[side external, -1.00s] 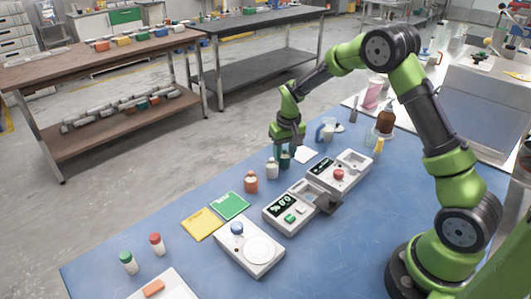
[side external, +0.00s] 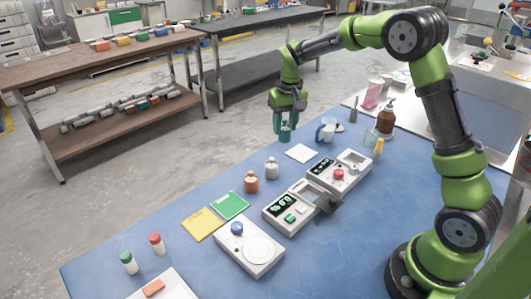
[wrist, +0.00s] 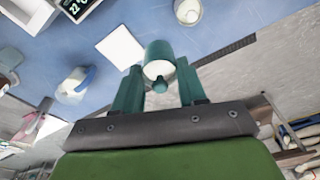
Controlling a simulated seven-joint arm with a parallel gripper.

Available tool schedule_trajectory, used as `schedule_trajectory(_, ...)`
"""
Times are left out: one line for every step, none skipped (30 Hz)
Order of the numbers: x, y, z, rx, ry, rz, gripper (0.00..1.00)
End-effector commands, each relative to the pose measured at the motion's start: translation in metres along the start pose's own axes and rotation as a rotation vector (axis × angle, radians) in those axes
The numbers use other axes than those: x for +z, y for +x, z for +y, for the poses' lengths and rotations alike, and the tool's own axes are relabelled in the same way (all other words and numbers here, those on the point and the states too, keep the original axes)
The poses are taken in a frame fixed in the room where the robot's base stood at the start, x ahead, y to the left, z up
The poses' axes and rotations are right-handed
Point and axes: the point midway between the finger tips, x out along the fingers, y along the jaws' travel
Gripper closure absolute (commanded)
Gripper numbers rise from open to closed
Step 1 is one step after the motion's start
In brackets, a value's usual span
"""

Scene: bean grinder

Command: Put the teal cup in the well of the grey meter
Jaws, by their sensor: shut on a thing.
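My gripper (side external: 285,118) is shut on the teal cup (side external: 285,135) and holds it in the air above the far edge of the blue table. In the wrist view the teal cup (wrist: 158,52) sits between the two teal fingers, with a pale round face toward the camera. Two pale grey units stand on the table to the right and nearer: one with a red button (side external: 339,174) and a pale recess at its far right corner, one with a green button (side external: 290,218), a display and a dark part beside it. I cannot tell for sure which is the meter.
A white square (side external: 301,153) lies near the cup. A white bottle (side external: 271,169), an orange-brown bottle (side external: 251,182) and a blue-handled jug (side external: 325,131) stand nearby. A scale with a blue knob (side external: 237,228) and green and yellow cards (side external: 202,224) lie nearer.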

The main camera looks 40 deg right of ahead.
Motion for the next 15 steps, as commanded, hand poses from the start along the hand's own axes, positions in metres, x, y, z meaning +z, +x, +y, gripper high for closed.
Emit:
schedule_trajectory(0.001,-0.015,-0.005,-0.004,-0.011,0.008,0.90)
schedule_trajectory(0.005,-0.022,-0.007,-0.005,-0.018,0.008,0.90)
schedule_trajectory(0.014,-0.030,-0.010,-0.007,-0.026,0.005,0.90)
schedule_trajectory(0.022,-0.035,-0.012,-0.007,-0.034,0.005,0.90)
schedule_trajectory(0.031,-0.040,-0.013,-0.008,-0.042,0.005,0.90)
schedule_trajectory(0.044,-0.045,-0.014,-0.009,-0.051,0.003,0.90)
schedule_trajectory(0.055,-0.048,-0.015,-0.010,-0.057,0.004,0.90)
schedule_trajectory(0.066,-0.050,-0.016,-0.011,-0.062,0.004,0.90)
schedule_trajectory(0.079,-0.052,-0.015,-0.011,-0.068,0.003,0.90)
schedule_trajectory(0.089,-0.053,-0.015,-0.012,-0.072,0.004,0.90)
schedule_trajectory(0.099,-0.053,-0.014,-0.012,-0.075,0.002,0.90)
schedule_trajectory(0.111,-0.052,-0.013,-0.013,-0.079,0.004,0.90)
schedule_trajectory(0.119,-0.051,-0.012,-0.013,-0.080,0.002,0.90)
schedule_trajectory(0.126,-0.050,-0.011,-0.013,-0.082,0.003,0.90)
schedule_trajectory(0.135,-0.048,-0.009,-0.012,-0.081,0.002,0.90)
